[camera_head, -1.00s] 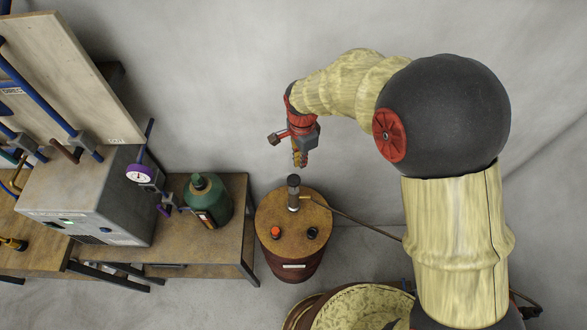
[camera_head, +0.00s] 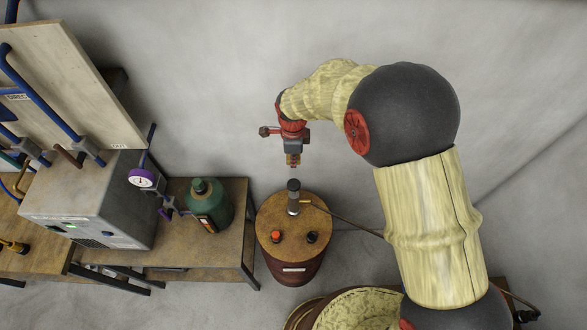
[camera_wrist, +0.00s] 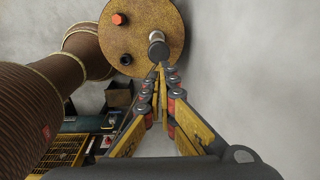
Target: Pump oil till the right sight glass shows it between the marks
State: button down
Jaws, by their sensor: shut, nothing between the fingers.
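A brown drum (camera_head: 290,222) stands on the floor, right of the bench. A short upright pump post (camera_head: 293,197) with a dark top rises from its lid. A thin rod (camera_head: 350,222) runs from the post to the right. The lid also bears an orange-red cap (camera_head: 276,236) and a black cap (camera_head: 312,237). My gripper (camera_head: 293,163) is shut and empty, just beyond the post in the head view and apart from it. In the wrist view, the fingertips (camera_wrist: 163,72) point toward the post (camera_wrist: 157,46) on the drum lid (camera_wrist: 135,32). I cannot make out a sight glass.
A wooden bench (camera_head: 236,235) at left holds a green bottle (camera_head: 207,203) and a grey box unit (camera_head: 85,205). A purple-rimmed dial gauge (camera_head: 141,178) and blue pipes (camera_head: 40,95) are there too. The plain grey wall lies behind my gripper.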

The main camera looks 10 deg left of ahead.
aim_at(294, 184)
jog(key=f+p, duration=0.1)
jog(key=f, duration=0.3)
jog(key=f+p, duration=0.1)
jog(key=f, duration=0.3)
jog(key=f+p, duration=0.1)
jog(key=f, duration=0.4)
jog(key=shift+w, duration=0.3)
jog(key=shift+f, duration=0.1)
notch_tip(294, 184, down, 5)
jog(key=b, duration=0.5)
jog(key=shift+b, duration=0.4)
